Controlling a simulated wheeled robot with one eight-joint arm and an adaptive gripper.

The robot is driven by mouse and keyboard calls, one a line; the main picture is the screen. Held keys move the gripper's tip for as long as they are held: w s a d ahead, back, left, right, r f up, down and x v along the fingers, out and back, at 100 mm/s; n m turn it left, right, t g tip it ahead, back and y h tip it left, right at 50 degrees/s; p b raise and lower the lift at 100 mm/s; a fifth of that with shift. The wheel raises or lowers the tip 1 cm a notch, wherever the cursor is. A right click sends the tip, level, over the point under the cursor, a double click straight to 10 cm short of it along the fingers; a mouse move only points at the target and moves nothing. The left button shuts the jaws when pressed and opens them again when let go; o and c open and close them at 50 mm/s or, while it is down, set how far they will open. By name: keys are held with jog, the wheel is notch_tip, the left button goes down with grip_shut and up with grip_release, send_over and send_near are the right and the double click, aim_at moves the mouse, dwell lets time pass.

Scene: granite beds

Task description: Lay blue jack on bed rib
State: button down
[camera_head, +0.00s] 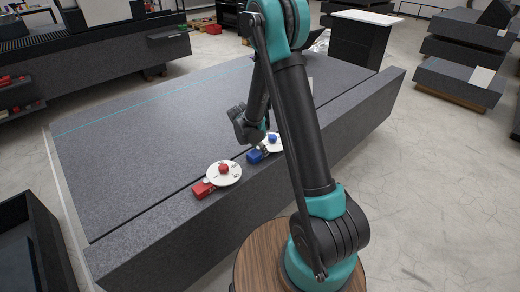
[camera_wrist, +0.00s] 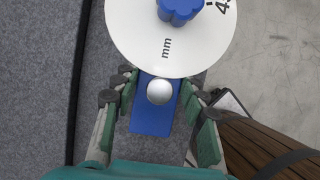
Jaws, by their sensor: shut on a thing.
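The blue jack has a blue body (camera_wrist: 151,119), a silver ball, a white dial marked "mm" and a blue knob. In the wrist view the fingers of my gripper (camera_wrist: 160,94) are shut on it from both sides, near the ball. In the head view the blue jack (camera_head: 255,156) is partly hidden behind my arm. It is over the bed rib (camera_head: 160,236), the grey granite strip along the bed's near edge. I cannot tell whether it touches the rib. The rib also shows beneath it in the wrist view (camera_wrist: 104,150).
A red jack (camera_head: 202,189) with a white dial lies on the rib to the left. Pale floor and my round wooden top lie on the near side.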

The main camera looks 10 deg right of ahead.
jog(key=shift+f, duration=0.2)
jog(key=c, duration=0.8)
grip_release()
jog(key=v, duration=1.2)
jog(key=shift+s, duration=0.1)
